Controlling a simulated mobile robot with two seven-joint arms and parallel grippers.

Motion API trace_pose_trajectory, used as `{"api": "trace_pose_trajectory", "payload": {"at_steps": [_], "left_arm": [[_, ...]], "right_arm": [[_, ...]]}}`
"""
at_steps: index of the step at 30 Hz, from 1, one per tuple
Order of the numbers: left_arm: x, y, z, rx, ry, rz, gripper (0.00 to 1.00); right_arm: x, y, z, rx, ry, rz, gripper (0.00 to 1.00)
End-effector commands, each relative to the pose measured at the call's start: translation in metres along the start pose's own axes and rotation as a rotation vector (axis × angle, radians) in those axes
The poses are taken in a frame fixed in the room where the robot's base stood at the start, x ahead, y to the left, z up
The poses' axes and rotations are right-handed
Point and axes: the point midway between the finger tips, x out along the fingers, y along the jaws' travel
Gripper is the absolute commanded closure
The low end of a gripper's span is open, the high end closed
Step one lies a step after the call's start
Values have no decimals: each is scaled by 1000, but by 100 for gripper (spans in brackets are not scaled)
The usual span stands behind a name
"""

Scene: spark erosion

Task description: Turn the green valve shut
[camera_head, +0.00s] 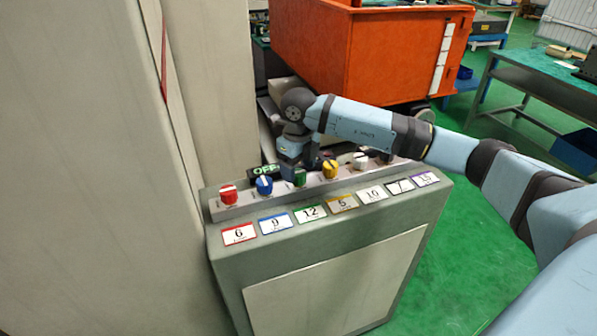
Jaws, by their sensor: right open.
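The green valve (299,179) is a small knob in a row on the sloped top of a grey cabinet (228,214), between a blue and a yellow knob. The label "12" with a green edge (309,212) lies in front of it. My right gripper (298,166) points down from above at the green valve, with its fingers open around or just behind it. The fingers partly hide the valve, so I cannot tell whether they touch it. A small dark sign reading "OFF" (265,170) shows behind the blue knob. My left gripper is not in view.
The red knob (228,194), blue knob (264,185), yellow knob (329,168) and white knob (360,160) stand close by. A tall beige cabinet (95,150) rises at left. An orange bin (365,50) stands behind.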

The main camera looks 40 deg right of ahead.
Motion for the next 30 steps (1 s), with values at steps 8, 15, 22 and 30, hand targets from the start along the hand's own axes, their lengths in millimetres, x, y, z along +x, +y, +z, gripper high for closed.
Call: {"api": "trace_pose_trajectory", "payload": {"at_steps": [8, 15, 22, 30], "left_arm": [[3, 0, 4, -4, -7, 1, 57], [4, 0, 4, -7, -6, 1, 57], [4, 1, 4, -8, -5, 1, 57], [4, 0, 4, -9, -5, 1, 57]], "right_arm": [[-64, 0, 1, -1, -6, 0, 32], [-106, 0, 0, -1, -3, 0, 32], [-120, 0, 0, -1, -1, 1, 32], [-120, 0, 0, 0, -1, 1, 32]]}}
